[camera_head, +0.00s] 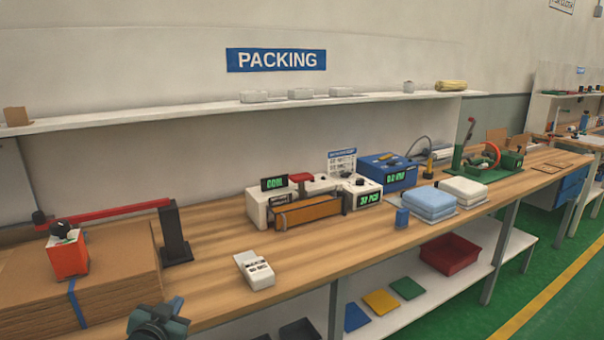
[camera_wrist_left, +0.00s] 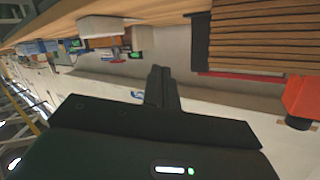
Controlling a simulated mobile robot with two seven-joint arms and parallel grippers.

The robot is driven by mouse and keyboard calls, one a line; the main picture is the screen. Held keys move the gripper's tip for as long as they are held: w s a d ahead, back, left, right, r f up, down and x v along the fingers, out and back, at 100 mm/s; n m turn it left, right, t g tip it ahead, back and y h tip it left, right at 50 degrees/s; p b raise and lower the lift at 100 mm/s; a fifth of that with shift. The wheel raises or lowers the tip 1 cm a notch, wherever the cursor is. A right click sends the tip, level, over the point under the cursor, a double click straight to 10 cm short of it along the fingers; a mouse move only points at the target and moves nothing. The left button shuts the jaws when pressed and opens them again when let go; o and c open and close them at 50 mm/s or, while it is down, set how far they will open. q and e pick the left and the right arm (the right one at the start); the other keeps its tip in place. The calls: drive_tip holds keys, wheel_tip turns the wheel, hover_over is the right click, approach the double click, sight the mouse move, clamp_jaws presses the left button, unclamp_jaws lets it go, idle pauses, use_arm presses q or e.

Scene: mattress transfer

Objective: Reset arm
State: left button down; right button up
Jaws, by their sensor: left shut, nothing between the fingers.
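My left gripper (camera_head: 158,322) shows at the bottom edge of the head view, partly cut off, in front of the workbench's near edge. In the left wrist view its two dark fingers (camera_wrist_left: 161,86) are together with nothing between them. The wrist picture is upside down, with the wooden workbench (camera_wrist_left: 60,22) along the top. The fingers are apart from the bench and everything on it. My right gripper shows in neither view.
A cardboard stack (camera_head: 90,290) with an orange box (camera_head: 68,257) is at the bench's left. A black post (camera_head: 174,235) with a red bar stands behind. A shelf (camera_head: 200,105) runs above.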

use_arm(q)
drive_tip(key=s+d+f+g+h, duration=0.1)
drive_tip(key=s+d+f, duration=0.3)
drive_tip(key=s, duration=0.6)
drive_tip(key=s+d+f+g+h, duration=0.1)
drive_tip(key=s+d+f, duration=0.4)
drive_tip(key=s, duration=0.5)
drive_tip(key=s+d+f+g+h, duration=0.1)
drive_tip(key=s+d+f, duration=0.3)
drive_tip(key=s, duration=0.7)
drive_tip(key=shift+d+f+n+g, duration=0.15)
drive_tip(key=shift+d+n+g, duration=0.15)
drive_tip(key=shift+d+g, duration=0.4)
drive_tip(key=shift+a, duration=0.15)
